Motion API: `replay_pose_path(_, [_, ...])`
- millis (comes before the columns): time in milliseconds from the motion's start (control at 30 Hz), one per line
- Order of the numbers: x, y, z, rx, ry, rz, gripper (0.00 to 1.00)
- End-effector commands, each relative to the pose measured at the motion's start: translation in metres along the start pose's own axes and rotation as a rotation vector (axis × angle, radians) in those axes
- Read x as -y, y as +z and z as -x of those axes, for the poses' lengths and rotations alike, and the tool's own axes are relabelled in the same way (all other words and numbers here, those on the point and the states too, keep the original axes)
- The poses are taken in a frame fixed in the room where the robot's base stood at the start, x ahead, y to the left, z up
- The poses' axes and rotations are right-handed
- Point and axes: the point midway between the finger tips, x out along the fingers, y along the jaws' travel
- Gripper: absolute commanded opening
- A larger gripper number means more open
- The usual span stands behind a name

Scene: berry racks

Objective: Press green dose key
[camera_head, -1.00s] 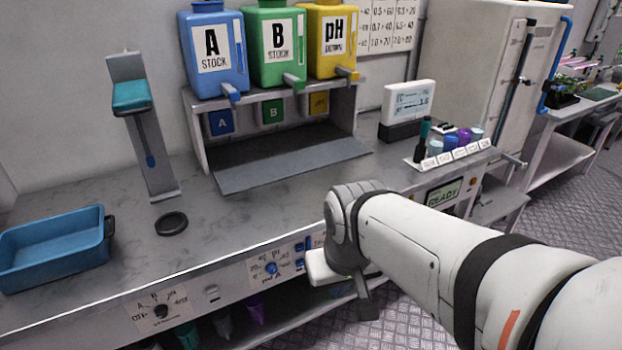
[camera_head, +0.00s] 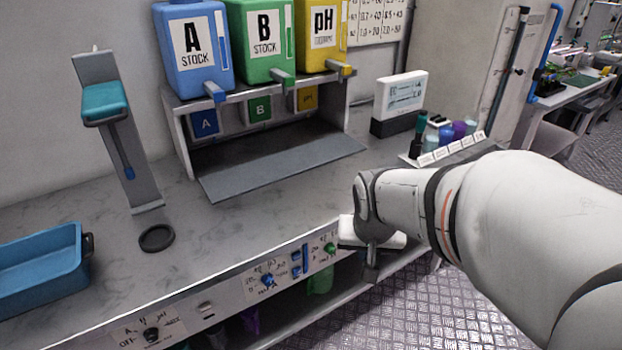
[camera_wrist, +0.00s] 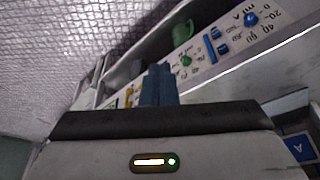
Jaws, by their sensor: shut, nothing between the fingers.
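A green plate marked B (camera_head: 259,108) sits under the shelf, below the green B stock tank (camera_head: 262,40), between a blue A plate (camera_head: 205,123) and a yellow plate (camera_head: 307,97). A green knob (camera_head: 330,248) is on the bench's front panel; it also shows in the wrist view (camera_wrist: 187,60). My gripper (camera_head: 371,268) hangs in front of the bench edge, right of the green knob and well apart from the B plate. The blue A plate shows there at lower right (camera_wrist: 300,147).
A blue tray (camera_head: 84,278), a dark round disc (camera_head: 157,238) and a grey stand with a teal top (camera_head: 125,150) are on the left. A white display (camera_head: 405,92) and several small bottles stand at right. The bench before the grey drip tray (camera_head: 285,160) is clear.

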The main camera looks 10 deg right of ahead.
Motion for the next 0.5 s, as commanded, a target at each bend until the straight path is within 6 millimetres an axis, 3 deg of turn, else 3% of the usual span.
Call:
replay_pose_path(33, [-0.008,-0.015,-0.021,-0.017,0.017,-0.090,0.00])
replay_pose_path(200, [-0.033,-0.064,-0.086,-0.123,0.013,-0.407,0.00])
replay_pose_path(400, [-0.063,-0.098,-0.167,-0.209,-0.077,-0.784,0.00])
replay_pose_path(500, [-0.069,-0.101,-0.208,-0.197,-0.182,-0.945,0.00])
